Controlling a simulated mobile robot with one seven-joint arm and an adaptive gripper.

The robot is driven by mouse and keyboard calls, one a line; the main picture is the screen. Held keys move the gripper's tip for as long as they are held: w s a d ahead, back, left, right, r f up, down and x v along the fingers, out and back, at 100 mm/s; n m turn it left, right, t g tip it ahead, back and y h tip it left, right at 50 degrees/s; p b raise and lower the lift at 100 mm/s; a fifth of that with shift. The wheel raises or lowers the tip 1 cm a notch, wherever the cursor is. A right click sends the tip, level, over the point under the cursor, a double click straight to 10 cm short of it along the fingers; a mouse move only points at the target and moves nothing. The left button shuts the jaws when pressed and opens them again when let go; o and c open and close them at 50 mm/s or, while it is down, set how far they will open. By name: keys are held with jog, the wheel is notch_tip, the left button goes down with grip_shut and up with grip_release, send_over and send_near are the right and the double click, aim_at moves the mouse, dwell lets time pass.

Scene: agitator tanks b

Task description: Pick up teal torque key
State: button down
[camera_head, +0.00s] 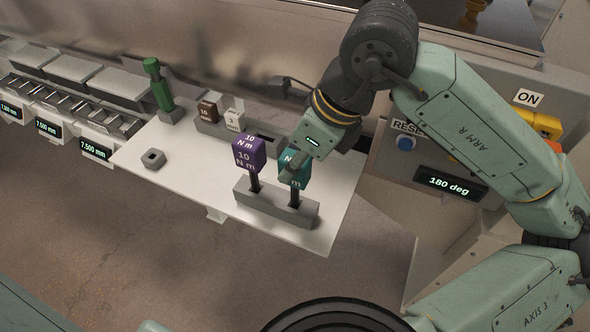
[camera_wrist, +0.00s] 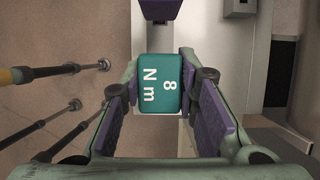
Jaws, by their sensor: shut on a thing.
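The teal torque key (camera_head: 293,172) has a block-shaped head marked "N m" and a dark shank that goes down to a grey holder block (camera_head: 277,207) on the white shelf. My gripper (camera_wrist: 161,90) is shut on the head from above. In the head view my gripper (camera_head: 296,160) partly covers the key. The shank still appears to be at the holder; whether it is seated fully I cannot tell.
A purple 10 N m key (camera_head: 249,155) stands upright close by in the same holder. Behind are a brown block (camera_head: 208,111), a white block (camera_head: 234,120) and a green handle (camera_head: 158,84). A small grey socket (camera_head: 153,159) sits left. A panel with a "180 deg" display (camera_head: 449,187) stands right.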

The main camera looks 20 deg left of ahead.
notch_tip(320, 180, up, 10)
jog(key=shift+b, duration=0.65)
jog(key=c, duration=1.8)
grip_release()
grip_shut()
jog(key=shift+w, duration=0.1)
